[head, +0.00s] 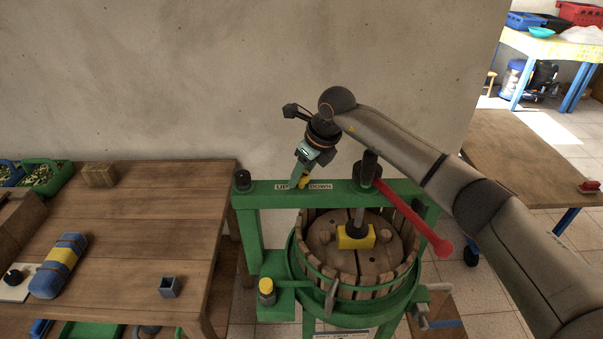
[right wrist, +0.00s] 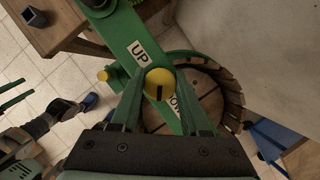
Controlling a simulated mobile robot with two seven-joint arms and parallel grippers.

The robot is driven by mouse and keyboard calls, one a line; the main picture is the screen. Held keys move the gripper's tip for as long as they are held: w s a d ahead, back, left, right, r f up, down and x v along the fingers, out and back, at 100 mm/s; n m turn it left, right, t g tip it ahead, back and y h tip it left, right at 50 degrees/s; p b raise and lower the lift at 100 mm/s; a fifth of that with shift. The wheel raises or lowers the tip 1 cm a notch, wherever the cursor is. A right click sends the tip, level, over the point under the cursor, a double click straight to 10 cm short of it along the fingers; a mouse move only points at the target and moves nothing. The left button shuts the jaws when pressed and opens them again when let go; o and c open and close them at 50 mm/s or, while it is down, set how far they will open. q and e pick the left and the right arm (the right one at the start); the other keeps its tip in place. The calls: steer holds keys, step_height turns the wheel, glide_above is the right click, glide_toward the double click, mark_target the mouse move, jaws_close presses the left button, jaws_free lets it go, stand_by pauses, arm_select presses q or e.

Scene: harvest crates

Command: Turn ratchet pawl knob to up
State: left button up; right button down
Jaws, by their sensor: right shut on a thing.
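The ratchet pawl knob (right wrist: 160,78) is yellow and round with a dark mark, and sits on the press's green crossbeam (head: 342,192). In the right wrist view the mark runs from the knob's middle toward the picture's bottom, not at either label. The UP label (right wrist: 139,53) lies on one side of the knob, the DOWN label (right wrist: 176,104) on the other, partly hidden by a finger. My right gripper (right wrist: 161,101) is shut on the knob, one finger on each side. In the head view the knob (head: 305,181) shows partly behind the gripper (head: 300,177).
A red-tipped lever (head: 415,222) slants from the press screw, right of the knob. The slatted basket (head: 350,290) stands below the beam. A wooden table (head: 165,225) with a blue roll (head: 58,265) stands at left. A bare wall (head: 240,80) rises behind.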

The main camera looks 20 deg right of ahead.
steer(key=shift+m, duration=0.3)
steer(key=m+h+b, duration=0.1)
steer(key=m+h, duration=0.1)
steer(key=m, duration=0.2)
steer(key=shift+m+t+b, duration=0.3)
steer(key=shift+m+t, duration=0.1)
steer(key=m+h+b, duration=0.1)
steer(key=m, duration=0.2)
steer(key=m+h+b, duration=0.1)
steer(key=m+b, duration=0.1)
steer(key=m, duration=0.1)
steer(key=shift+h, duration=0.3)
steer(key=m+g+h, duration=0.1)
steer(key=m, duration=0.3)
steer(key=shift+r+b, duration=0.1)
steer(key=shift+b, duration=0.3)
steer(key=m+g+h, duration=0.1)
steer(key=m, duration=0.3)
steer(key=shift+g, duration=0.3)
steer(key=shift+m, duration=0.3)
steer(key=shift+c, duration=2)
jaws_free()
